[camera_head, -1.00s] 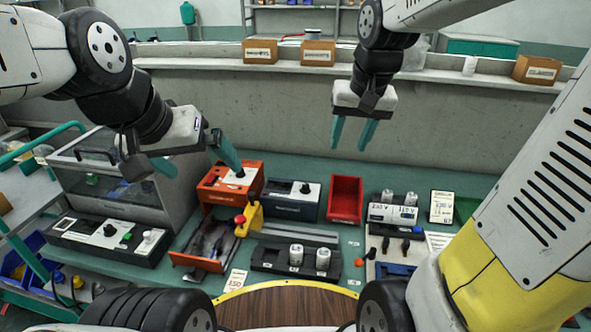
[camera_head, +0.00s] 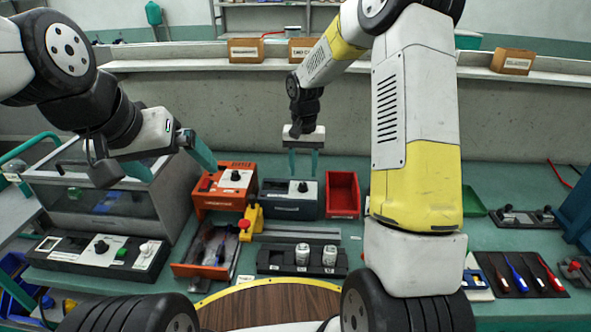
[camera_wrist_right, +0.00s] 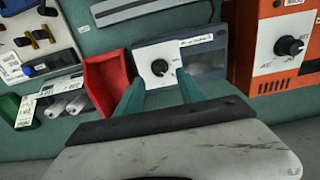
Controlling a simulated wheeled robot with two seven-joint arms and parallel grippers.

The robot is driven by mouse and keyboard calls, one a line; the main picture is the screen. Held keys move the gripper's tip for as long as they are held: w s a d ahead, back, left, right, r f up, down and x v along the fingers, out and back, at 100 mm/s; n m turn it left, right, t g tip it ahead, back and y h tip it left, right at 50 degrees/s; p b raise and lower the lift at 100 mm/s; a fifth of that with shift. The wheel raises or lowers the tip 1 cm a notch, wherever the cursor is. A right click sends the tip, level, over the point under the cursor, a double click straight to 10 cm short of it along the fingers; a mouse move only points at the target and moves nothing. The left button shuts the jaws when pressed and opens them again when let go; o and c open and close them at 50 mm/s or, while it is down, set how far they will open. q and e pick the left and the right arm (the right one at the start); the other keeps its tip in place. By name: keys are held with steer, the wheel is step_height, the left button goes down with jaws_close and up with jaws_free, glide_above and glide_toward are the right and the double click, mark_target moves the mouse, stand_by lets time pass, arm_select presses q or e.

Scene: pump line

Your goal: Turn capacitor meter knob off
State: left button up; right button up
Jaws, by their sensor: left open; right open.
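A dark blue-grey box (camera_head: 291,208) with a white panel and a black knob (camera_head: 303,187) stands at the back of the bench. An orange box (camera_head: 224,187) left of it also has a black knob (camera_head: 235,176). I cannot read which is the capacitor meter. My right gripper (camera_head: 303,170) is open and empty over the blue-grey box, its fingers on either side of the knob in view. In the right wrist view this knob (camera_wrist_right: 160,67) shows between the fingertips; contact cannot be told. My left gripper (camera_head: 182,172) is open and empty, left of the orange box.
A red bin (camera_head: 343,194) stands right of the blue-grey box. A yellow stand with a red button (camera_head: 249,219) is in front of the orange box. A black block with white cylinders (camera_head: 300,262) lies nearer. My right arm hides part of the bench at right.

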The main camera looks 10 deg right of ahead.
mark_target(303, 184)
steer(key=shift+f, duration=2.4)
steer(key=shift+c, duration=0.3)
jaws_close()
